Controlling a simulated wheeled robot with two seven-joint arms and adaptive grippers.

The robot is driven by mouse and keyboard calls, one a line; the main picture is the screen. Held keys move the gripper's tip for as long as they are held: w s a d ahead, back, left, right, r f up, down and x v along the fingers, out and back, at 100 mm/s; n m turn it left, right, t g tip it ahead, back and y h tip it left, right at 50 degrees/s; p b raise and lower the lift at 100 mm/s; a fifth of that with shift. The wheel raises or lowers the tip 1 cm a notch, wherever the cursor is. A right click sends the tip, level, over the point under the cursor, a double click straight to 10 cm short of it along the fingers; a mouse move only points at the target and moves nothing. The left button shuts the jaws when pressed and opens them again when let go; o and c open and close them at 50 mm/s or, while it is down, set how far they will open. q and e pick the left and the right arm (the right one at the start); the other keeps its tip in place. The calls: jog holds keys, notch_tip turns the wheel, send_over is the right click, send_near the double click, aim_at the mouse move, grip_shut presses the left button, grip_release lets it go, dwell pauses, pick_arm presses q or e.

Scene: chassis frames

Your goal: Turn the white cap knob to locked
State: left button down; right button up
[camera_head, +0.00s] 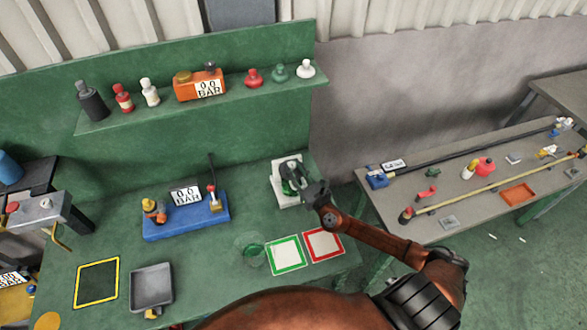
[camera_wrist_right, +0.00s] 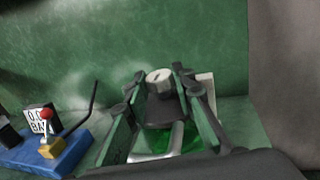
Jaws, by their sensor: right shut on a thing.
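The white cap knob (camera_wrist_right: 159,80) shows between my right fingertips in the right wrist view, with a dark grey body and clear green material below it. In the head view the knob's unit stands on a white base plate (camera_head: 281,201) at the back right of the green bench. My right gripper (camera_head: 293,180) reaches it from the right and is shut on the white cap knob. It also shows in the right wrist view (camera_wrist_right: 163,82). The fingers partly hide the unit, and no lock marking is readable. My left gripper is not in view.
A blue pump (camera_head: 186,219) with a gauge and lever stands left of the unit. Green-framed (camera_head: 286,255) and red-framed (camera_head: 323,244) squares lie in front. A shelf (camera_head: 150,112) with bottles runs behind. A grey tray (camera_head: 151,287) sits at front left.

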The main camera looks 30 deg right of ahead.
jog(key=shift+a, duration=0.1)
grip_shut()
jog(key=shift+r+h+p, duration=0.15)
jog(key=shift+h+p, duration=0.15)
jog(key=shift+p, duration=0.3)
jog(key=m+h+p, duration=0.2)
jog(key=h+p, duration=0.1)
jog(key=p, duration=0.1)
jog(key=shift+a+r+m+g+h, duration=0.1)
jog(key=shift+a+m+g+h, duration=0.2)
jog(key=shift+m, duration=0.1)
jog(key=m+g+h+p, duration=0.1)
jog(key=m+h, duration=0.1)
jog(key=h, duration=0.1)
jog(key=shift+w, duration=0.15)
jog(key=shift+a+f+m+g+h, duration=0.1)
jog(key=shift+m+g+h, duration=0.45)
jog(key=shift+h, duration=0.25)
jog(key=shift+a+f+m+g+h, duration=0.1)
jog(key=shift+m+g+h, duration=0.35)
jog(key=shift+m+h, duration=0.3)
jog(key=shift+h, duration=0.35)
jog(key=o, duration=0.8)
grip_release()
jog(key=shift+d, duration=0.1)
